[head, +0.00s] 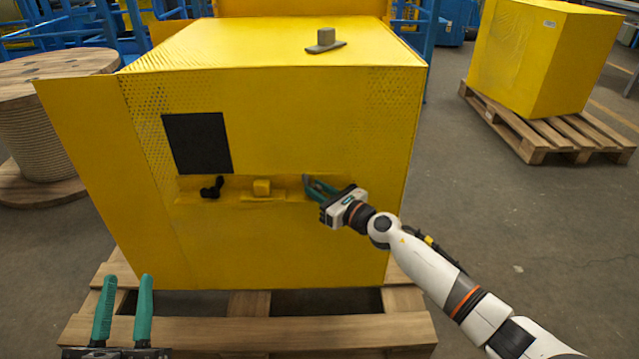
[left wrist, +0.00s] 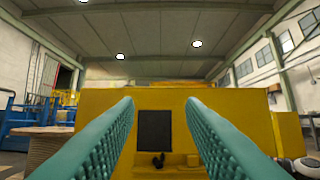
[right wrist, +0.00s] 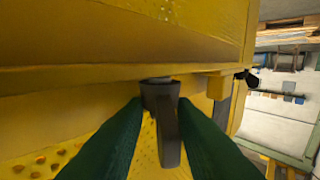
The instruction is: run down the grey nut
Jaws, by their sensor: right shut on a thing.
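The grey nut (right wrist: 168,125) shows dark grey between the fingertips of my right gripper (right wrist: 161,103) in the right wrist view, a round body with a flat arm, close against the yellow housing. In the head view my right gripper (head: 308,185) is at the right end of the recessed strip on the housing front (head: 300,245), and its fingers hide the nut there. It is shut on the nut. My left gripper (head: 127,279) is open and empty, low at the left in front of the pallet. Its spread fingers also show in the left wrist view (left wrist: 160,101).
A yellow block (head: 262,187) and a black knob-like part (head: 211,188) sit left of my right gripper. A black square panel (head: 197,143) is above them. A grey part with a flat bar (head: 326,41) lies on the housing top. The pallet (head: 250,332) juts out in front.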

